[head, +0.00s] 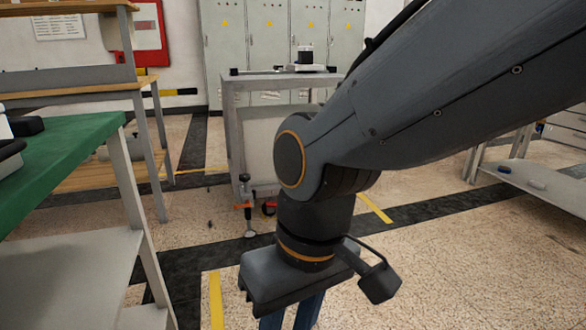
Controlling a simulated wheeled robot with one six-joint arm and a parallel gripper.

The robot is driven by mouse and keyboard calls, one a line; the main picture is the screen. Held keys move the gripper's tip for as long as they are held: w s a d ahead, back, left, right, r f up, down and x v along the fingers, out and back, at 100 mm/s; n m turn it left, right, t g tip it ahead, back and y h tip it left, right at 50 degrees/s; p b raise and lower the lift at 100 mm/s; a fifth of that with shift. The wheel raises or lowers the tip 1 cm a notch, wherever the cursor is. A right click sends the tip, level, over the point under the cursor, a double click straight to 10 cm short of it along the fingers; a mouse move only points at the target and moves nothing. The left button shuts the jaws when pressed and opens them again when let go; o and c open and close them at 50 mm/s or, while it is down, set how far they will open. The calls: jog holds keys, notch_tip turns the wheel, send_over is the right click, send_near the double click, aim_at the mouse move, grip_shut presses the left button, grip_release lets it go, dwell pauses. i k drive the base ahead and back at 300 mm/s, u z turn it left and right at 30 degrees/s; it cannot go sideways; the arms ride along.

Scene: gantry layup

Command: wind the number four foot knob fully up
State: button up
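A small foot assembly (248,207) stands at the near lower corner of a grey stand (233,150) in the head view. It has a dark upright stem, an orange-red cross part and a round pad on the floor. I cannot read any number on it, so I cannot tell whether it is number four. A red and black round part (269,207) shows just right of it, partly hidden by my arm. My gripper (291,321) points down in the foreground, apart from the foot. Its blue fingers are cut off by the bottom edge, so their tips are hidden.
A green-topped bench (70,145) stands close on the left, with a wooden-shelved rack (80,90) behind it. Grey lockers (270,40) line the back. A metal shelf (540,180) stands at the right. Speckled floor (190,235) left of the foot is mostly clear.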

aim_at(244, 177)
jog(key=z, duration=0.4)
jog(key=i, duration=1.6)
jog(key=u, duration=0.95)
jog(key=i, duration=0.6)
jog(key=u, duration=0.65)
